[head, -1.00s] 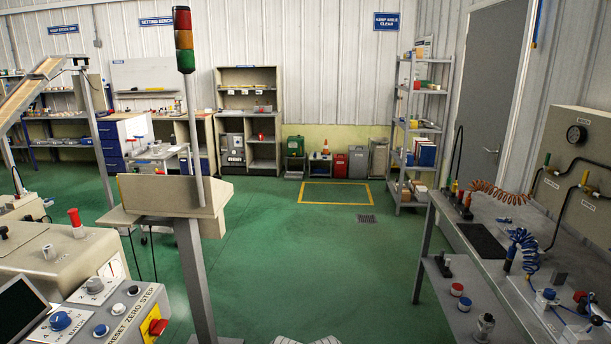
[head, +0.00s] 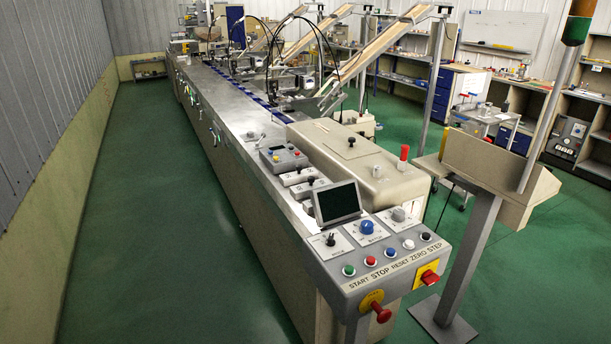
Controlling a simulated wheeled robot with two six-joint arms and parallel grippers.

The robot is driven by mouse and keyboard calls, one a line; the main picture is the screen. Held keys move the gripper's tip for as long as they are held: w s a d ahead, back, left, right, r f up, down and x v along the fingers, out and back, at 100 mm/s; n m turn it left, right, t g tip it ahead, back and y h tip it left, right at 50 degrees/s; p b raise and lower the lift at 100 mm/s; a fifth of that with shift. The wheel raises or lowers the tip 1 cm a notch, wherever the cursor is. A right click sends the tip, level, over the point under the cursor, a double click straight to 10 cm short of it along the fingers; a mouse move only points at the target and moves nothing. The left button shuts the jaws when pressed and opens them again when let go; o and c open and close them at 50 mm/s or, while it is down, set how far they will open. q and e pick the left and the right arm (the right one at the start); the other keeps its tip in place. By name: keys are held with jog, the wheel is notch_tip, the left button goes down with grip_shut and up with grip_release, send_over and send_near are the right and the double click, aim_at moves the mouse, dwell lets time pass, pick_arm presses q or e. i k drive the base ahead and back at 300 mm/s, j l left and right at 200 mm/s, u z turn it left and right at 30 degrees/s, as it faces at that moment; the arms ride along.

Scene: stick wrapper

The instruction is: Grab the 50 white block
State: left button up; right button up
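I cannot make out any block marked 50 in the head view. Pale blocks with dark knobs (head: 299,177) sit on the machine top behind the small dark screen (head: 338,202). White plates with a black knob (head: 331,240), a blue knob (head: 367,227) and a grey knob (head: 399,214) are on the control console (head: 388,262). Neither of my grippers is in view.
The long machine (head: 226,120) runs away through the middle. A clear green floor aisle (head: 150,220) lies to its left, beside the wall. A post with a beige box (head: 500,165) stands right of the console. A red knob (head: 381,314) juts from the console's front.

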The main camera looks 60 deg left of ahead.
aim_at(300, 174)
jog(key=u, duration=1.95)
jog(key=z, duration=0.5)
jog(key=j+z, duration=0.65)
jog(key=z, duration=0.15)
jog(key=j+z, duration=0.4)
jog(key=k+j+z, duration=0.1)
jog(key=j, duration=0.25)
jog(key=k+j, duration=0.1)
jog(key=j, duration=0.25)
jog(key=k+j+z, duration=0.15)
jog(key=j, duration=0.2)
jog(key=k+j+z, duration=0.1)
jog(key=j, duration=0.25)
